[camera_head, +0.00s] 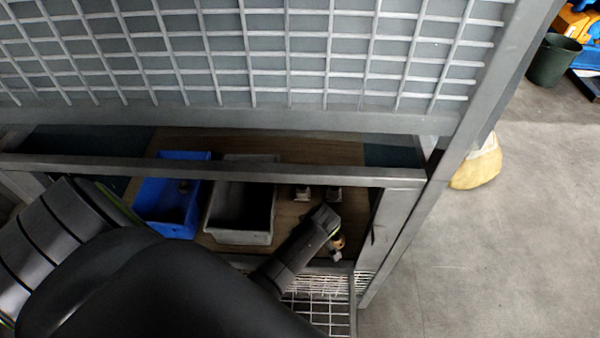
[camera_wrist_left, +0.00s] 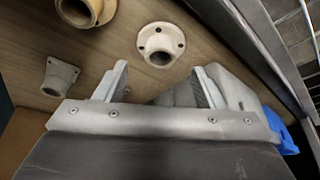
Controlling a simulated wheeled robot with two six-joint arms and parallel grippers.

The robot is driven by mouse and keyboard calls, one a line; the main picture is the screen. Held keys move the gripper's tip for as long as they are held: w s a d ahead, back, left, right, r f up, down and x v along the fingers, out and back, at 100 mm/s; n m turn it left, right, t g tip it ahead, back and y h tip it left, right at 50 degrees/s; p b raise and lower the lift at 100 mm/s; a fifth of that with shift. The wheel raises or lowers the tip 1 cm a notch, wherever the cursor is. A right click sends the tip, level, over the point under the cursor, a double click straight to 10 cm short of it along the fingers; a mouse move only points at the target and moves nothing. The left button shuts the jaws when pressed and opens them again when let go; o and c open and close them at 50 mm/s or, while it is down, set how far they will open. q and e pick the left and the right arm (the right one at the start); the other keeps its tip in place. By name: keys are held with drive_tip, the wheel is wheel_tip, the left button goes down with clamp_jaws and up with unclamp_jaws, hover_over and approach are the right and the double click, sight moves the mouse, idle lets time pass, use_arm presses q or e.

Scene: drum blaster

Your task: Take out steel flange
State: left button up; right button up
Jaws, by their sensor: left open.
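Several flanges stand on a wooden shelf board in the left wrist view. A pale round flange (camera_wrist_left: 161,44) with bolt holes lies just beyond the fingertips, roughly between them. A smaller greyish flange (camera_wrist_left: 60,77) is to the left, and a tan flange (camera_wrist_left: 86,11) is at the top left edge. I cannot tell for sure which is steel. In the head view two small flanges (camera_head: 302,193) (camera_head: 333,194) sit right of the bins. My left gripper (camera_wrist_left: 160,78) is open and empty; its end (camera_head: 326,219) also shows in the head view. My right gripper is not in view.
A blue bin (camera_head: 150,196) and a grey bin (camera_head: 262,238) stand on the board (camera_head: 310,150). A brassy part (camera_head: 337,243) is beside my gripper. A metal frame bar (camera_head: 300,175) and post (camera_head: 395,220) border the shelf; wire mesh (camera_head: 250,60) rises above.

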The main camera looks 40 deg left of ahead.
use_arm(q)
drive_tip(key=shift+w+a+f+b, duration=0.1)
drive_tip(key=shift+a+f+b, duration=0.05)
drive_tip(key=shift+f+b, duration=0.25)
drive_tip(key=shift+b+x, duration=0.85)
drive_tip(key=shift+b, duration=0.2)
drive_tip(key=shift+b+x, duration=0.8)
drive_tip(key=shift+b, duration=0.1)
drive_tip(key=shift+w+a+f+b, duration=0.1)
drive_tip(key=shift+a+f+b, duration=0.2)
drive_tip(key=shift+f+b, duration=0.25)
drive_tip(key=shift+r, duration=0.15)
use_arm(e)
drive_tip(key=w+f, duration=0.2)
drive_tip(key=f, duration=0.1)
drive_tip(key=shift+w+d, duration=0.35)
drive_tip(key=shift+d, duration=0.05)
use_arm(q)
drive_tip(key=c, duration=1.3)
